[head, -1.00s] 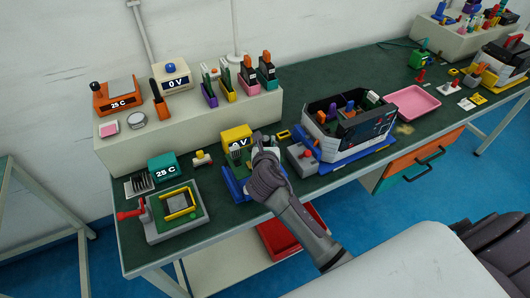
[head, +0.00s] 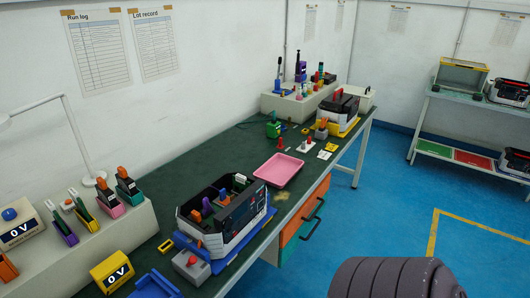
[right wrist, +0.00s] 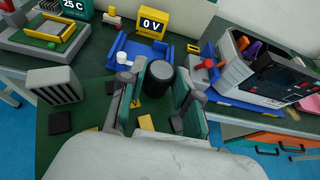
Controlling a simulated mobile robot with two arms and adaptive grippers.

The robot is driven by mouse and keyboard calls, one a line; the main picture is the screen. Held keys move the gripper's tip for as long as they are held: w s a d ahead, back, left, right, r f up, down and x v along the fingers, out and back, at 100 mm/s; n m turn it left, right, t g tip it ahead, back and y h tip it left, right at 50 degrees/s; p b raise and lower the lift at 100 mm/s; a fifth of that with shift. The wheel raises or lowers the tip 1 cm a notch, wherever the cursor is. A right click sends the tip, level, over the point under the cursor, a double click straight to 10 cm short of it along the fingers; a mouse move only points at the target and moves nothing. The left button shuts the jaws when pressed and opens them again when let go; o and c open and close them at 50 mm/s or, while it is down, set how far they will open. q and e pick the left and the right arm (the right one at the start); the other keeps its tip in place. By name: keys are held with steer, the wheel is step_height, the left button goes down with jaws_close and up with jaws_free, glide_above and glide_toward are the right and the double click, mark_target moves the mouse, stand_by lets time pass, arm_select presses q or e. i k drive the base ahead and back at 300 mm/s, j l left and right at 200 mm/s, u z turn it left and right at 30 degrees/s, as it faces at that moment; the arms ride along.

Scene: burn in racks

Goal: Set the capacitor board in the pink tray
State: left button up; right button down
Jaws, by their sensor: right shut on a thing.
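The pink tray (head: 278,170) lies on the dark green bench top, right of the white and black rack unit in the head view. It looks empty. The board is close to the camera, in front of the blue cradle (right wrist: 140,50). The head view does not show this gripper or the board. My left gripper is in neither current view.
The rack unit (head: 228,222) stands on a blue base between the cradle side and the tray. A yellow 0 V display (head: 112,272) stands near the cradle. A green tool, red-handled pieces and a yellow-based unit (head: 340,115) lie beyond the tray. Blue floor borders the bench.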

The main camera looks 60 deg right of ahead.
mark_target(279, 172)
steer(key=l, duration=0.55)
steer(key=l+u, duration=0.15)
steer(key=l, duration=0.35)
steer(key=k+l, duration=0.15)
steer(key=l, duration=0.4)
steer(key=l+u, duration=0.1)
steer(key=l, duration=0.45)
steer(key=k+l+u, duration=0.1)
steer(key=l, duration=0.4)
steer(key=k+l, duration=0.15)
steer(key=l, duration=0.35)
steer(key=k+l+u, duration=0.15)
steer(key=l, duration=0.4)
steer(key=i, duration=0.05)
